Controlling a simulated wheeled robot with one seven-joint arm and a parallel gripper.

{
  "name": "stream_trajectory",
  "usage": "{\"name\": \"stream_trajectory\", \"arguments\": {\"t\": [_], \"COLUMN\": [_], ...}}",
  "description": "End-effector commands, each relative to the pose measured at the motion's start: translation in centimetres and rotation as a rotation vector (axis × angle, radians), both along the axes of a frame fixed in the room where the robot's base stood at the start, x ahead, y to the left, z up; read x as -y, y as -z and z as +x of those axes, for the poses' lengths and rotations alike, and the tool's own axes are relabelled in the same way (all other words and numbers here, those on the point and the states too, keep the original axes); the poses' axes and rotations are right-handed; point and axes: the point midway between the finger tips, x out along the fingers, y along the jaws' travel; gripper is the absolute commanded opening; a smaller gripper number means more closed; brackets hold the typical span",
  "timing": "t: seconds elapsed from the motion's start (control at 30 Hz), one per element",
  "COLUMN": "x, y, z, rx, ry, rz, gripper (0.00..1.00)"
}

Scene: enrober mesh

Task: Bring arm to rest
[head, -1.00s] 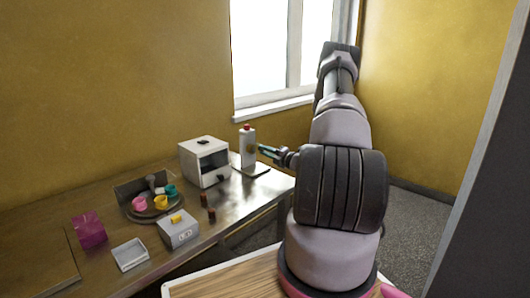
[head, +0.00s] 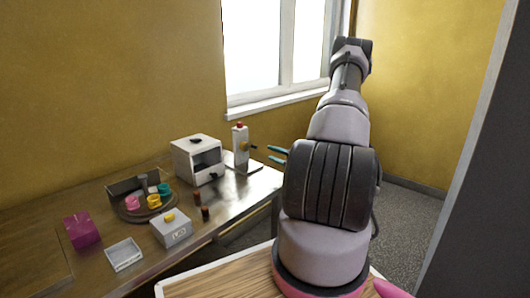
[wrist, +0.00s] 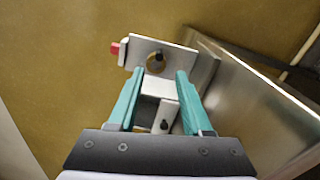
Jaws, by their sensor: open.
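My gripper (head: 277,155) is open and empty in the head view, to the right of the white dispenser-like device with a red top (head: 240,147) and apart from it. My arm rises from the base at the right and hides most of the wrist. In the wrist view the two teal fingers of my gripper (wrist: 158,82) are spread wide, with nothing held between them. The white device (wrist: 170,52) shows beyond the fingertips, with its red part at the left and a round brass-coloured part in the middle.
The floor at the right is clear.

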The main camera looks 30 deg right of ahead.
Motion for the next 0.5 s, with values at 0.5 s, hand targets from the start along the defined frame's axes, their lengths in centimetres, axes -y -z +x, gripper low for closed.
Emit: {"name": "stream_trajectory", "arguments": {"t": [0.5], "x": [0.7], "y": [0.0], "z": [-1.9], "rx": [0.000], "ry": [0.000], "rz": [0.000], "gripper": [0.50]}}
